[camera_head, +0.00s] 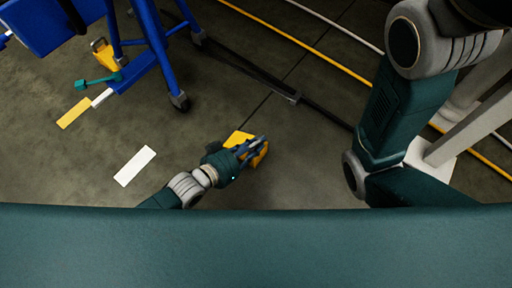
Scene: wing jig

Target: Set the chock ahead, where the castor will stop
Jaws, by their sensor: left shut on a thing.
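A yellow chock (261,158) is in my left gripper (250,148) near the picture's middle. The dark fingers are shut on it and cover part of it. It is at or close to the floor; I cannot tell whether it touches. The blue jig frame (158,45) stands at the upper left on castors. The nearest castor (180,101) is up and left of the chock, apart from it. Another castor (198,38) is farther back. My right arm is at the right; its gripper is out of view.
A yellow block with a handle (105,56) is by the frame. A yellow strip (74,112) and a white strip (135,166) lie on the floor. A yellow cable (300,47) and a dark rail (255,73) cross behind. A pale post (430,155) stands right. Floor between castor and chock is clear.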

